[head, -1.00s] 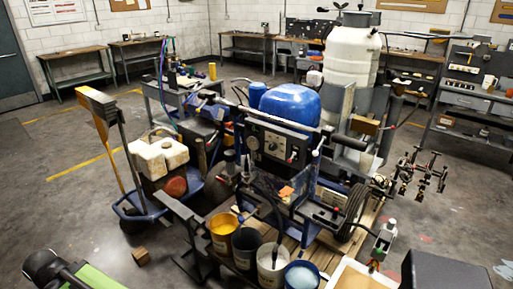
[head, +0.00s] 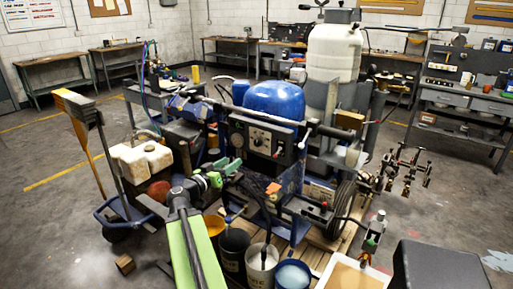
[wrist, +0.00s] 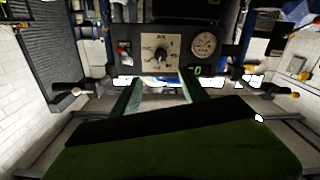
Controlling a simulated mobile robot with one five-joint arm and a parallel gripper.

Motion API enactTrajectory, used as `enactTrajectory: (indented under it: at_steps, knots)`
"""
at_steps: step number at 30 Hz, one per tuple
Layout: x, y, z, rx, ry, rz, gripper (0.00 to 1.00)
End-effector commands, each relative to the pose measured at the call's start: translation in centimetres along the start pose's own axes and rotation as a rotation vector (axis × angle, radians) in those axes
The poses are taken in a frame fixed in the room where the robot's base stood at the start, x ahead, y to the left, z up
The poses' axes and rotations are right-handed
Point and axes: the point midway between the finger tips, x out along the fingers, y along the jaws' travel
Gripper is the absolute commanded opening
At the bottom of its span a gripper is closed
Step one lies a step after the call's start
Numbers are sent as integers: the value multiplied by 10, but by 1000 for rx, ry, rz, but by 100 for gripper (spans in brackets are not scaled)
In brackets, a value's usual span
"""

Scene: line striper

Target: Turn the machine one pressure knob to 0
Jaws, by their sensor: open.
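The line striper's dark control panel (head: 286,150) stands at the centre of the head view, below the blue dome. A pressure knob (head: 258,141) sits on its pale dial plate. In the wrist view the knob (wrist: 161,53) is near the top middle, with a round gauge (wrist: 204,44) to its right and a red switch (wrist: 124,48) to its left. The knob's exact setting is too small to read. My gripper (wrist: 161,76) is open and empty, its two green fingers apart and below the knob, not touching it. In the head view my gripper (head: 222,174) is left of and lower than the panel.
A clamp stand (head: 408,172) is at the right. Open floor lies at the far left and right.

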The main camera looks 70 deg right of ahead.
Motion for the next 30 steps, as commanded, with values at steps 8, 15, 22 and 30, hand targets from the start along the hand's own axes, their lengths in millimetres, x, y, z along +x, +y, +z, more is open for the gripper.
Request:
enactTrajectory:
  at_steps: [8, 15, 22, 30]
  knots:
    - [21, 5, 1, 0, 4, -15, 52]
    - [82, 3, 0, 0, 4, -18, 52]
    - [136, 2, 0, 0, 3, -18, 52]
    - [167, 2, 1, 0, 4, -20, 52]
